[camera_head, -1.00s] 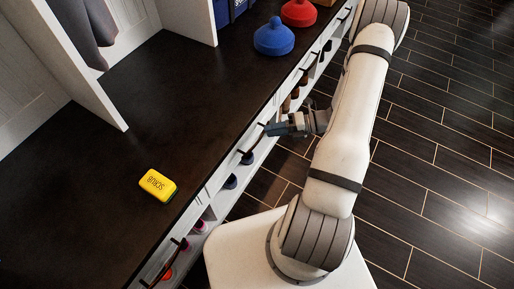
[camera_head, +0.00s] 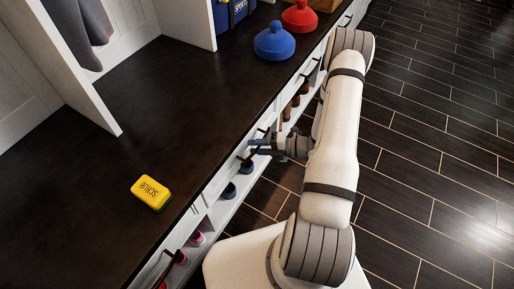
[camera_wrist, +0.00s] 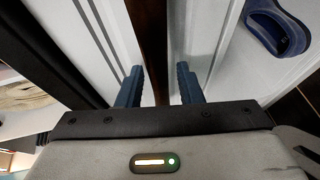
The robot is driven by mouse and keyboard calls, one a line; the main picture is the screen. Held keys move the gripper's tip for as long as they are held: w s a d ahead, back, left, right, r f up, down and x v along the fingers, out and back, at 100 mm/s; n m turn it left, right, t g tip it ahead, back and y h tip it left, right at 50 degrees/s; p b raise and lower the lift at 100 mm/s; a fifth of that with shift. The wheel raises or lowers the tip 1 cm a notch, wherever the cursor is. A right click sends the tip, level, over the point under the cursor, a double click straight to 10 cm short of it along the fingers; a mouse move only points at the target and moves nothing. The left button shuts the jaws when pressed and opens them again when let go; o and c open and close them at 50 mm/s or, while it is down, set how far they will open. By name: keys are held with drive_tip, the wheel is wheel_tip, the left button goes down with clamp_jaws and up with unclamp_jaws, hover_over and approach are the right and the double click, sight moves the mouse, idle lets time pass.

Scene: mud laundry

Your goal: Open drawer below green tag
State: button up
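My gripper (camera_head: 258,147) is at the white drawer fronts under the dark bench top. In the wrist view its two blue fingers (camera_wrist: 158,88) are apart, one on each side of a dark brown drawer handle (camera_wrist: 152,40). Gaps show between the handle and both fingers, so it does not look clamped. The white drawer front (camera_wrist: 200,40) lies behind the handle. I see no green tag in either view.
A yellow scrub sponge (camera_head: 151,192), a blue domed object (camera_head: 274,41) and a red domed object (camera_head: 299,15) sit on the bench top (camera_head: 130,130). Shoes (camera_head: 229,190) stand in open cubbies below the drawers. The dark tiled floor (camera_head: 430,150) to the right is clear.

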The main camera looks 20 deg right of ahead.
drive_tip(key=shift+c, duration=0.3)
clamp_jaws()
idle(0.3)
